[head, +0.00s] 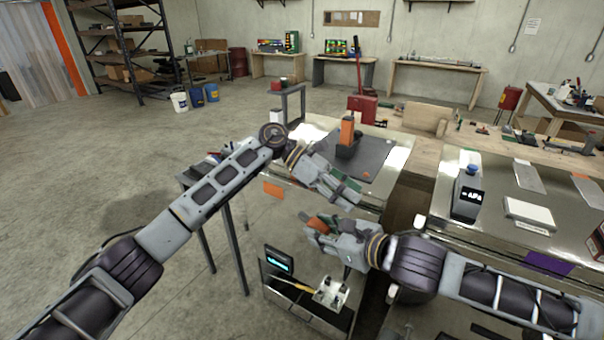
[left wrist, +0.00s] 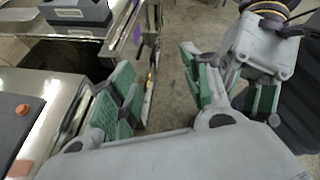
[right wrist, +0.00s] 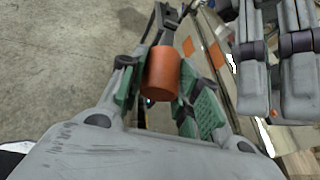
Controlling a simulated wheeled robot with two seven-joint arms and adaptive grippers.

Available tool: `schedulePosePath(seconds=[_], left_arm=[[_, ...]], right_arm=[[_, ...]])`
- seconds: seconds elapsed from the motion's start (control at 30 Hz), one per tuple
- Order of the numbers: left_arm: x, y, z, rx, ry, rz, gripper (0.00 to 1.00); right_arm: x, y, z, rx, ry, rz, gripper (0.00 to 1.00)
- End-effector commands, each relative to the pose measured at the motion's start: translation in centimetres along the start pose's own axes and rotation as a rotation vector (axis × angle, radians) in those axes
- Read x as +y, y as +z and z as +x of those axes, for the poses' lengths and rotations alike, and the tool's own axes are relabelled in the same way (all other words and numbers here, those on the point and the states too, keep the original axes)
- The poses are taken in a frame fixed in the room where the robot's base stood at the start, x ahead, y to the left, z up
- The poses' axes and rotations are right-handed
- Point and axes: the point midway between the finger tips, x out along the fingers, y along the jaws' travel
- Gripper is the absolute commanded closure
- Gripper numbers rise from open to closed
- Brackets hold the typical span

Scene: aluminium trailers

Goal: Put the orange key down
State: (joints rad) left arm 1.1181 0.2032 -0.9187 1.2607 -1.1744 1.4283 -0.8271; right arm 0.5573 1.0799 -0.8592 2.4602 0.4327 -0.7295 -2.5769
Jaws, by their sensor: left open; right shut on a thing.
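The orange key (right wrist: 161,75) shows as an orange cylinder between the green-padded fingers of my right gripper (right wrist: 168,70). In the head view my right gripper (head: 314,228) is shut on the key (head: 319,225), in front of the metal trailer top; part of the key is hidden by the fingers. My left gripper (head: 347,191) is open and empty, just above and to the right of the right one in the picture. In the left wrist view its two green pads (left wrist: 160,90) stand apart with floor between them. The right gripper's housing shows close by there.
An orange-topped block (head: 347,131) in a black holder stands on a dark mat (head: 375,165) on the trailer. A black labelled device (head: 467,197) and a white box (head: 530,214) stand on the right trailer. Below the grippers is an open tray (head: 320,318) with tools.

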Motion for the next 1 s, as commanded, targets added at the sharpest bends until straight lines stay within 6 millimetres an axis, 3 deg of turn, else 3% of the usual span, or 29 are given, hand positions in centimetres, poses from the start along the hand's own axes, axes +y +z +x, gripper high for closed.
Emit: schedulePosePath(seconds=[0.47,1.0], left_arm=[[-3.8,0.3,-2.9,0.453,-0.01,0.297,0.52],[-6.9,0.4,-9.2,0.985,-0.004,0.522,0.52]], right_arm=[[0.0,0.0,0.0,0.0,0.0,0.0,0.96],[0.0,0.0,0.0,0.0,0.0,0.0,0.96]])
